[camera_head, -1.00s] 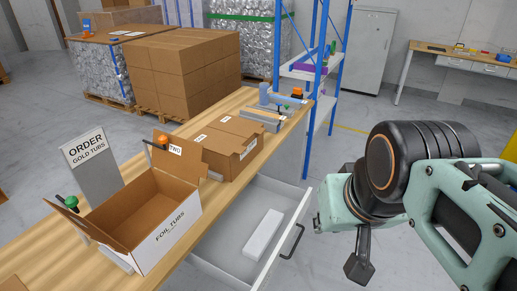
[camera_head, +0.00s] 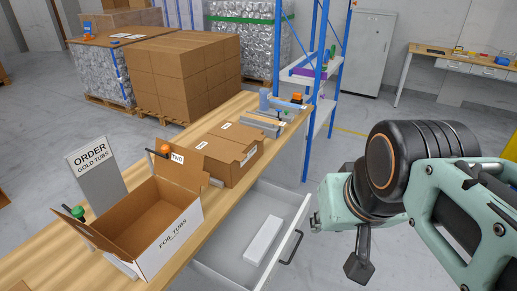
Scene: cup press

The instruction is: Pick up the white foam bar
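The white foam bar (camera_head: 263,240) lies flat in the open grey drawer (camera_head: 229,256) below the workbench, near the drawer's front. Nothing covers it. My gripper (camera_head: 359,270) hangs at the lower right, outside the drawer and to the right of the dark drawer handle (camera_head: 291,248). It is apart from the bar.
The drawer's white front panel (camera_head: 294,232) stands between the bar and my arm. On the wooden bench (camera_head: 213,206) are an open box marked FOIL TUBS (camera_head: 172,236), another cardboard box (camera_head: 240,168) and an order sign (camera_head: 93,169). A blue shelf rack (camera_head: 315,90) stands behind.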

